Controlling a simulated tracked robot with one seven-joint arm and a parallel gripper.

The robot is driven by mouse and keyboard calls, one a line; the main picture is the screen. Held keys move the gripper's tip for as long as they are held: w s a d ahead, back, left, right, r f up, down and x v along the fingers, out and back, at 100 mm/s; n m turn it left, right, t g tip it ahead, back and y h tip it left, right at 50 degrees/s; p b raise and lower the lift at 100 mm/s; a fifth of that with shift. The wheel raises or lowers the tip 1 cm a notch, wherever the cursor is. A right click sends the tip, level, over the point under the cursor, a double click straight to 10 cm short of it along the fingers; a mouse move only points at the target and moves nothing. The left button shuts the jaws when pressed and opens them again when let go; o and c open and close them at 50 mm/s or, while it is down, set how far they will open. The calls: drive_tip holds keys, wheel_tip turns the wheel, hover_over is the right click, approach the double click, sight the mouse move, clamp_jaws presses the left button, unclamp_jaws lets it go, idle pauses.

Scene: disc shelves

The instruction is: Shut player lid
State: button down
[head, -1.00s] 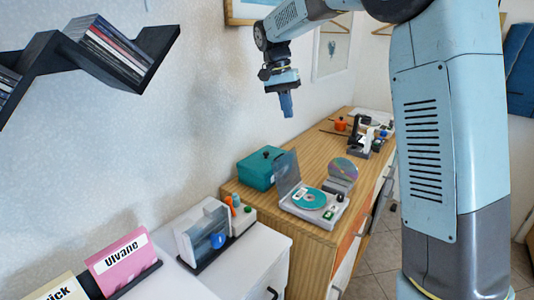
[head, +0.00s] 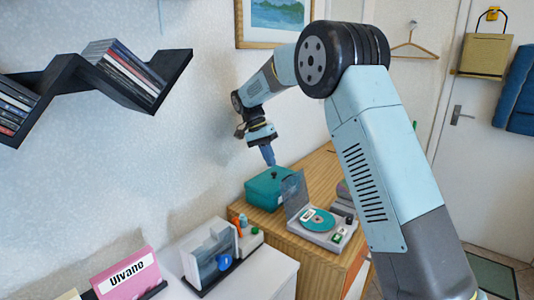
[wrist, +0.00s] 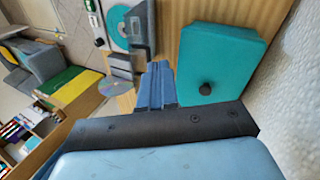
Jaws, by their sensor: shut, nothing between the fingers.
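The disc player (head: 322,228) stands on the wooden dresser with a teal disc (head: 318,220) in it. Its lid (head: 294,192) is raised, standing up at the player's left side. The player also shows at the top of the wrist view (wrist: 117,14), with its disc partly cut off. My gripper (head: 269,158) is shut and empty, pointing down above the dresser. In the head view it hangs over the teal box (head: 268,188), behind and left of the lid. In the wrist view, my gripper's fingers (wrist: 157,70) show between the player and the box.
The teal box stands close to the player, also seen in the wrist view (wrist: 220,62). A shiny disc (wrist: 116,85) shows near the dresser edge. A wall shelf (head: 100,78) holds disc cases.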

drive_tip(key=shift+x, duration=2.75)
drive_tip(key=shift+s+r, duration=0.1)
